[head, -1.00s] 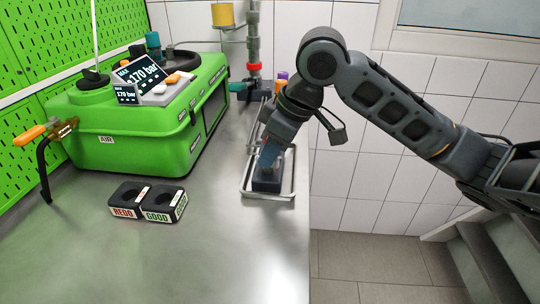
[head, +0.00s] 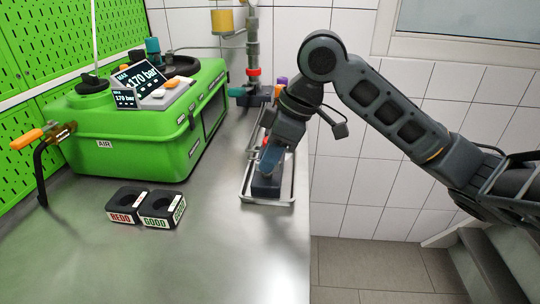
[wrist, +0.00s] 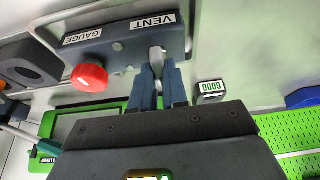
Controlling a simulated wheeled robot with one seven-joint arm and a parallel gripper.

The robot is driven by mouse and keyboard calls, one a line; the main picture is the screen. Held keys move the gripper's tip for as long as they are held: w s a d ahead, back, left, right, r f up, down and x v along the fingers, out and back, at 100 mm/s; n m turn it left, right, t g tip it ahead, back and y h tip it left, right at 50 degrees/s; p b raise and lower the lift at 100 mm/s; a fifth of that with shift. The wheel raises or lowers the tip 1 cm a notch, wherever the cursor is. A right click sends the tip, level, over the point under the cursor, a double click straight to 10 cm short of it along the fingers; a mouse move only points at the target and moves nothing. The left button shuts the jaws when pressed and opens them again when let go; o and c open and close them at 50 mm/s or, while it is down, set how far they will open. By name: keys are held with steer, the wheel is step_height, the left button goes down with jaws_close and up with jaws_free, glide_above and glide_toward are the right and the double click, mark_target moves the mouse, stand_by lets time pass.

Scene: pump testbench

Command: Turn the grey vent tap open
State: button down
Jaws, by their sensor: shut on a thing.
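The grey vent tap (wrist: 157,58) is a small light lever under the VENT label on a dark block (wrist: 110,45) in the wrist view. My gripper (wrist: 160,72) is shut on the tap, with one blue-grey finger on each side. A red knob (wrist: 90,77) is beside it on the same block, near the GAUGE label. In the head view my gripper (head: 271,158) reaches down to the block (head: 266,187), which is inside a metal rail frame at the bench's right edge. The fingers hide the tap there.
A green case (head: 140,140) with a 170 bar display (head: 141,76) stands at the back left. Two dark holders, REDO (head: 125,205) and GOOD (head: 161,208), stand in front of it. A vertical pipe (head: 252,50) rises behind my gripper. The front of the bench is clear.

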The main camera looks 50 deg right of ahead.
steer(key=c, duration=1.1)
jaws_free()
steer(key=shift+c, duration=0.2)
steer(key=shift+r, duration=0.15)
steer(key=v, duration=0.7)
steer(key=shift+s+r, duration=0.2)
steer(key=shift+d, duration=0.1)
steer(key=shift+p, duration=0.3)
